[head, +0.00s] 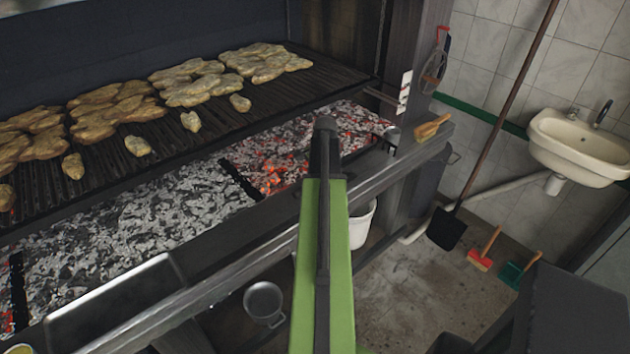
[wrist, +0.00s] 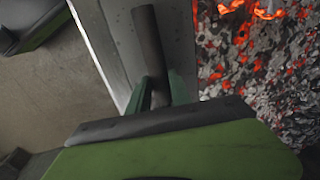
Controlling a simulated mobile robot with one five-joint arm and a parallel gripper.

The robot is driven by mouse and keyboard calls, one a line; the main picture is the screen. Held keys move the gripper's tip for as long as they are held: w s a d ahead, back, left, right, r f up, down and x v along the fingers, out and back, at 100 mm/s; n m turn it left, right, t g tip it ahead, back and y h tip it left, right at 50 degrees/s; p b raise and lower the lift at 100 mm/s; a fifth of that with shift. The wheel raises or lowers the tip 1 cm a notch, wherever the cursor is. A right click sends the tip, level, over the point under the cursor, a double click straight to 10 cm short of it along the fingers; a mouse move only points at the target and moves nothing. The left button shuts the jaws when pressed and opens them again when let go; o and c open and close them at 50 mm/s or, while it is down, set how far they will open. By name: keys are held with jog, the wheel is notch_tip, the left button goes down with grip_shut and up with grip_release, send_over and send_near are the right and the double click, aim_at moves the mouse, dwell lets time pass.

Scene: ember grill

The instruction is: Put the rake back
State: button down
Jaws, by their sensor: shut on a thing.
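My gripper (wrist: 158,92) is shut on a dark round rod, which looks like the handle of the rake (wrist: 148,38), in the wrist view. The rod stands out from between the greenish fingers, over or along the grey metal ledge (wrist: 112,35). The glowing embers lie just right of it. The rake's head is not clearly visible. In the head view my green arm (head: 324,250) reaches to the ledge at the front of the grill and hides the gripper and rod.
Meat pieces lie on the grill grate (head: 290,105) above the ember bed (head: 150,195). A wooden-handled tool (head: 432,128) rests at the ledge's right end. A bucket (head: 361,228) and pot (head: 264,299) sit below. A shovel (head: 447,228) leans by the sink (head: 580,148); two brushes lie nearby.

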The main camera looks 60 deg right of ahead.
jog(key=shift+f, duration=0.2)
jog(key=c, duration=1.1)
grip_release()
jog(key=shift+o, duration=0.4)
jog(key=o, duration=0.3)
jog(key=shift+s, duration=0.1)
jog(key=p+v, duration=0.9)
